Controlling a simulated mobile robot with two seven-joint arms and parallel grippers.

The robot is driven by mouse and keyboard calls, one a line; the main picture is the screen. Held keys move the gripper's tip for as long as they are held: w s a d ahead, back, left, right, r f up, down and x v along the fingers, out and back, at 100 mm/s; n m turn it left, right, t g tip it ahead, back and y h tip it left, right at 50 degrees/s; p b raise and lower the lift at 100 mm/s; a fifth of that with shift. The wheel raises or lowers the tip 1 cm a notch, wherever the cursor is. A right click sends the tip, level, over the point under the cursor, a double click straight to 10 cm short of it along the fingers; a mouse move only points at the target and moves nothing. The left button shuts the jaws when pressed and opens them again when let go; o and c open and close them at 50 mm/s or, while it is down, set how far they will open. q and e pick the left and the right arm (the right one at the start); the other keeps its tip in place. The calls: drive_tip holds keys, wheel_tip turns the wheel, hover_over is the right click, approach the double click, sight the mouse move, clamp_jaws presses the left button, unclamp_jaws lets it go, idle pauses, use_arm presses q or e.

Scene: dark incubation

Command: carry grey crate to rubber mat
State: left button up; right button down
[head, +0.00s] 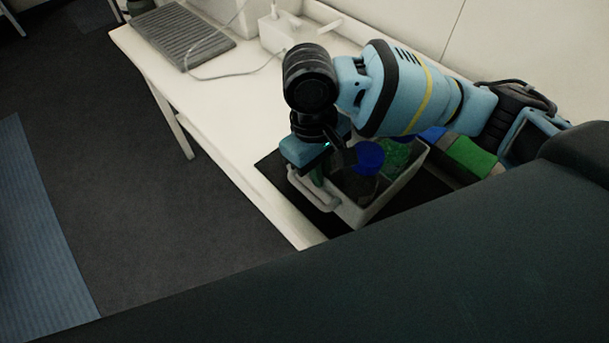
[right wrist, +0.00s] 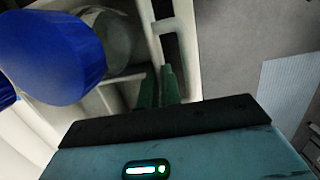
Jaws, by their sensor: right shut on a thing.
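The grey crate (head: 388,197) stands at the table's front edge, on or just over a dark flat sheet (head: 270,167); I cannot tell whether it touches. It holds a blue-topped item (head: 369,156) and green stuff (head: 397,155). My right gripper (head: 317,176) is shut on the crate's handle at its left end. In the right wrist view, the green fingers (right wrist: 159,88) are at the crate's end wall and handle (right wrist: 180,45). A grey ribbed mat (head: 187,38), looking like the rubber mat, lies at the table's far left end. My left gripper is not in view.
The white table (head: 205,105) is clear between ribbed mat and crate. A white box with a cable (head: 283,33) stands at the back. A green-and-blue item (head: 468,157) lies right of the crate. A blue floor mat (head: 40,240) lies left.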

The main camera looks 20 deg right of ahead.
drive_tip(key=shift+w+d+r, duration=0.1)
drive_tip(key=shift+w+d, duration=0.1)
drive_tip(key=shift+d, duration=0.3)
wheel_tip(320, 180, down, 4)
drive_tip(key=shift+r+b, duration=0.2)
drive_tip(key=shift+b, duration=0.2)
drive_tip(key=c, duration=2)
unclamp_jaws()
drive_tip(key=shift+s+f, duration=0.1)
drive_tip(key=shift+c, duration=0.2)
drive_tip(key=o, duration=0.4)
drive_tip(key=shift+a, duration=0.1)
drive_tip(key=shift+o, duration=0.2)
